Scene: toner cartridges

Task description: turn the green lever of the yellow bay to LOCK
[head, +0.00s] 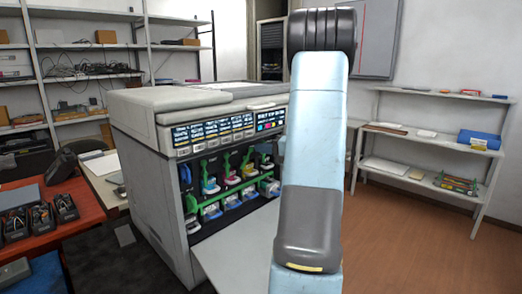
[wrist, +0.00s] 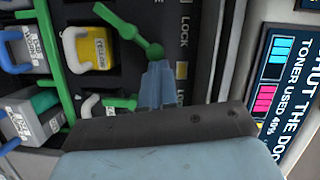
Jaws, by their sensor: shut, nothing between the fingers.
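The yellow cartridge (wrist: 92,48) sits in its bay, with a white loop handle at its left in the wrist view. A green lever (wrist: 128,30) beside it runs from a rounded end by my fingertips to the upper left. A LOCK label (wrist: 184,28) is printed to its right. My gripper (wrist: 157,66) is shut and empty, its bluish fingertips close to the lever's rounded end; I cannot tell whether they touch. In the head view the yellow cartridge (head: 248,170) is in the upper row and my gripper is hidden behind my arm.
A second green lever (wrist: 118,102) and white handle lie below in the wrist view, close to the fingers. The printer (head: 150,150) has its front door (head: 238,250) folded down. A red table (head: 60,205) stands left; open floor (head: 425,250) and shelves (head: 430,145) are right.

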